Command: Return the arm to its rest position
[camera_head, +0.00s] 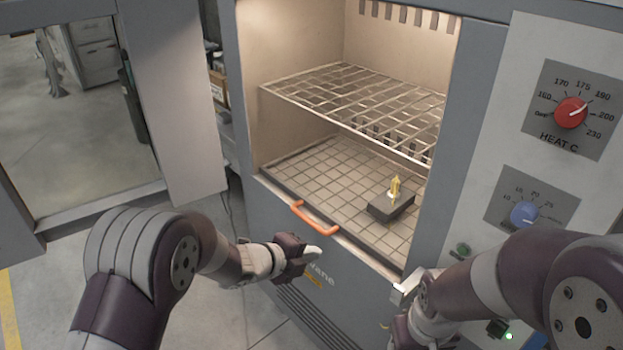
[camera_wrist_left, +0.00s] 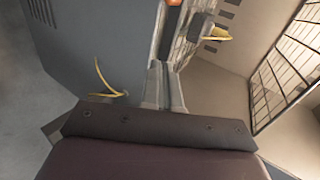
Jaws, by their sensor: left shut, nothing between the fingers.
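My left arm comes in from the left in the head view. Its gripper (camera_head: 312,252) is shut and empty, in front of the oven's lower front panel and just below the orange handle (camera_head: 315,218) on the oven's front edge. In the left wrist view the two fingers (camera_wrist_left: 165,88) lie together with nothing between them. My right arm comes in from the right. Its gripper (camera_head: 404,290) is low in front of the oven's right side, mostly hidden by its own wrist, so its opening does not show.
The oven chamber is open, with a wire rack (camera_head: 360,101). A dark block (camera_head: 391,208) with a small yellow piece (camera_head: 394,188) stands on its gridded floor. The windowed door (camera_head: 172,95) is swung out left. Red (camera_head: 570,112) and blue (camera_head: 524,213) knobs are on the right panel.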

